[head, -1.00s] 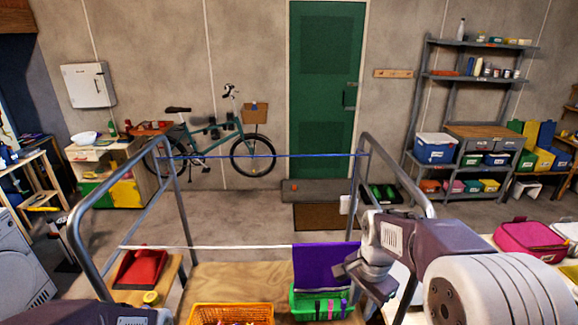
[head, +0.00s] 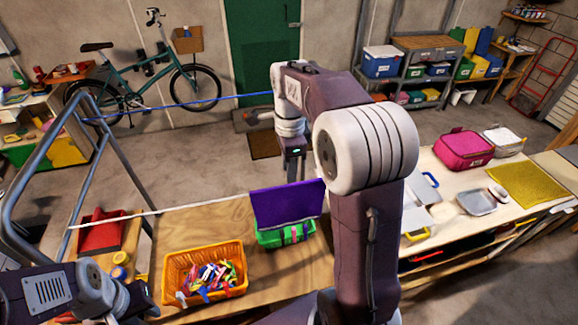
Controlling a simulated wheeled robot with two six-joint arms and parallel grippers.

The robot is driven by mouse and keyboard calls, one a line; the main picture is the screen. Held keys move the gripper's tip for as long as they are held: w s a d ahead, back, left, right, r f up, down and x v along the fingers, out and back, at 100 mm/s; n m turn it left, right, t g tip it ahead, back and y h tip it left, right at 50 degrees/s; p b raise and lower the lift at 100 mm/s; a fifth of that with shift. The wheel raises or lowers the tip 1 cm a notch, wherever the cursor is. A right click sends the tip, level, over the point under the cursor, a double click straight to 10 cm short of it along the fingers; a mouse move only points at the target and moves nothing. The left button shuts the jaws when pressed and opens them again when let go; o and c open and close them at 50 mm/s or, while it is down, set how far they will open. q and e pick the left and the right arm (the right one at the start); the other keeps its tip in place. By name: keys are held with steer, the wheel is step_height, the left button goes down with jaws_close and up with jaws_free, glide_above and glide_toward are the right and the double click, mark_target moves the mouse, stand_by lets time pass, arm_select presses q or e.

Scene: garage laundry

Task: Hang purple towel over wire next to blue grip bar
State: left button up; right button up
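The purple towel (head: 288,206) is a flat, upright panel at the right end of the white wire (head: 175,209), its top edge about level with the wire. It appears draped there, but the fold and back side are hidden. Its lower edge is just above or in front of a green basket (head: 272,240). A blue line (head: 185,104) spans the metal rack higher up and farther back; I see no separate blue grip bar. My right gripper (head: 294,172) points down above the towel, apparently apart from it. My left gripper (head: 143,300) is low at the left. The finger gaps are unclear.
An orange basket (head: 205,272) of coloured pegs stands on the wooden table. The metal rack (head: 45,175) rises at left. A pink case (head: 464,149), a grey tray (head: 476,201) and a yellow mat (head: 527,184) occupy the right table.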

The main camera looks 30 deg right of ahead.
mark_target(289, 186)
step_height(289, 186, down, 7)
steer(key=b, duration=0.4)
steer(key=shift+r, duration=0.15)
steer(key=shift+w+f+b, duration=0.1)
steer(key=shift+f+b, duration=0.25)
steer(key=shift+f, duration=0.05)
jaws_close()
step_height(289, 186, up, 9)
steer(key=p, duration=0.8)
steer(key=shift+p, duration=0.35)
steer(key=shift+r, duration=0.1)
